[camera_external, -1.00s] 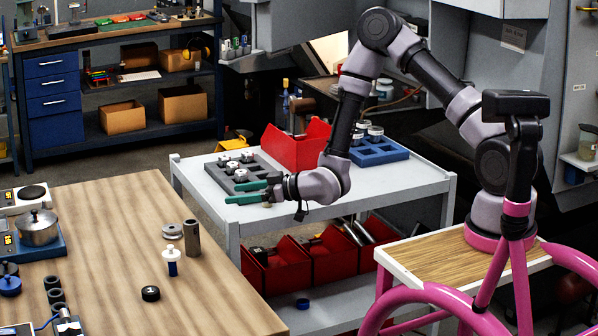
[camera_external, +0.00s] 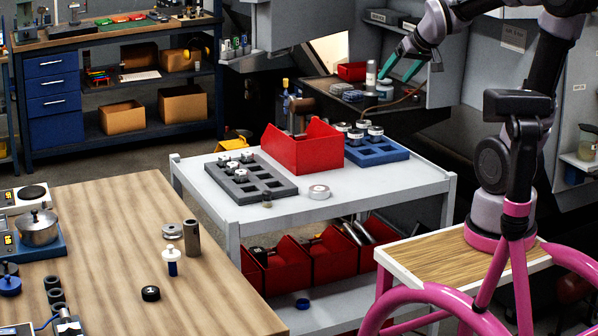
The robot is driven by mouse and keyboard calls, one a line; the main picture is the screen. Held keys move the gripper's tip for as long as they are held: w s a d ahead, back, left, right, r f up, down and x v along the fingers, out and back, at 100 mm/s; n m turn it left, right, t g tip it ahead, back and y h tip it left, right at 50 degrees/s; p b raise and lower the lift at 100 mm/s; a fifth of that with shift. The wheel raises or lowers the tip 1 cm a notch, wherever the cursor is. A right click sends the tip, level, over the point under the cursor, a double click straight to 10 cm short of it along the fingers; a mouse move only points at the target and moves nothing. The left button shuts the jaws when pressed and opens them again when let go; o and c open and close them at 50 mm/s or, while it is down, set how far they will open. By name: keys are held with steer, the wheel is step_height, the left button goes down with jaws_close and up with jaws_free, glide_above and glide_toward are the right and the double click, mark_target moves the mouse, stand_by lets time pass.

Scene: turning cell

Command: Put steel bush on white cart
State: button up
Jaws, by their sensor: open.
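Several small pieces could be the steel bush, and I cannot tell which it is. A tall grey metal cylinder (camera_external: 192,238) stands on the wooden table with a flat silver ring (camera_external: 172,231) beside it. My gripper (camera_external: 396,76) is at the upper right, raised in front of the dark machine bench. Its teal fingers are spread apart, and I see nothing held between them.
On the cart stand a grey tray (camera_external: 279,187) with several small pieces, a red bin (camera_external: 331,152) and a blue tray (camera_external: 390,156) with round pieces. A metal cylinder (camera_external: 371,75) and a jar (camera_external: 385,89) appear near my fingers. The cart's front right is clear.

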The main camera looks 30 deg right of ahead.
steer(key=shift+o, duration=0.4)
steer(key=s+d+r+m, duration=0.2)
steer(key=s+d+m, duration=0.1)
steer(key=s, duration=0.8)
steer(key=shift+g+y, duration=0.3)
steer(key=shift+g, duration=0.1)
steer(key=shift+s+r, duration=0.1)
steer(key=shift+s, duration=0.3)
steer(key=shift+a, duration=0.1)
